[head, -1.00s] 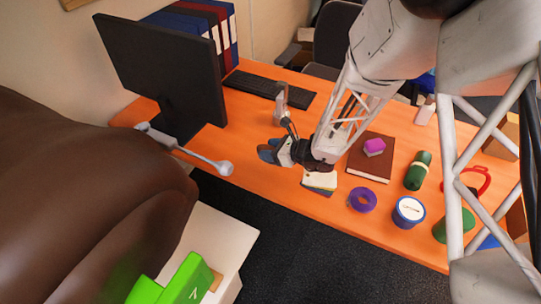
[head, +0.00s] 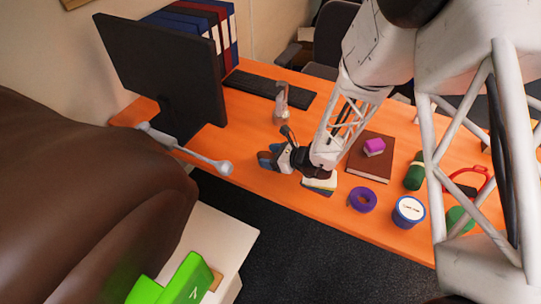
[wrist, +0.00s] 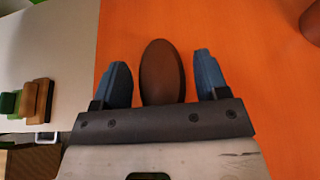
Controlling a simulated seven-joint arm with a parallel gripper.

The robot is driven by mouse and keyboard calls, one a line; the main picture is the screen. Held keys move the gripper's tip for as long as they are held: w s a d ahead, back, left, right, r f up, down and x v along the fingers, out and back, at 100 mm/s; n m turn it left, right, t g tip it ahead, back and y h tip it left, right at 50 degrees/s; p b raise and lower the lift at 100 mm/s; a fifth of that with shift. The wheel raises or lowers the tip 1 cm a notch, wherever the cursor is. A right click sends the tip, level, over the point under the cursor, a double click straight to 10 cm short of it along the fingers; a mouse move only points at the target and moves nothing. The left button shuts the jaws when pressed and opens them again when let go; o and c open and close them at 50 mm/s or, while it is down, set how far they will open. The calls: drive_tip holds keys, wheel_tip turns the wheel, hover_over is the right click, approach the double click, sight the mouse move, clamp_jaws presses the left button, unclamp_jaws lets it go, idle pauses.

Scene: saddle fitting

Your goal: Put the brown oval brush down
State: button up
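The brown oval brush (wrist: 163,72) lies between my two blue fingertips in the wrist view, over the orange desk. A narrow gap shows between it and each finger. My gripper (wrist: 163,78) is open around it. In the head view my gripper (head: 270,158) is low over the desk's near edge, left of the notepads. The brush cannot be made out there. Whether its underside rests on the desk is hard to tell.
A grey upright object (head: 281,105) stands behind my gripper. Bare desk lies left of it.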

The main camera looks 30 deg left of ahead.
drive_tip(key=shift+o, duration=0.2)
drive_tip(key=shift+r, duration=0.1)
drive_tip(key=shift+v, duration=0.8)
drive_tip(key=v, duration=1)
drive_tip(key=shift+d, duration=0.2)
drive_tip(key=shift+r, duration=0.1)
drive_tip(key=s+d+r+n+t+h, duration=0.1)
drive_tip(key=s+d+r+n+h, duration=0.3)
drive_tip(key=d+r, duration=0.5)
drive_tip(key=s+d+r+n+h, duration=0.5)
drive_tip(key=s+d+r+n, duration=0.3)
drive_tip(key=d, duration=0.7)
drive_tip(key=s+d+r+n+t+h, duration=0.1)
drive_tip(key=s+d+r+n+h, duration=0.3)
drive_tip(key=s+d+r, duration=0.4)
drive_tip(key=d+r+n, duration=0.1)
drive_tip(key=d+r, duration=0.2)
drive_tip(key=d, duration=0.1)
drive_tip(key=shift+s+d+r+n+t+h, duration=0.25)
drive_tip(key=shift+d+r+n+t+h, duration=0.05)
drive_tip(key=shift+d+r+n, duration=0.1)
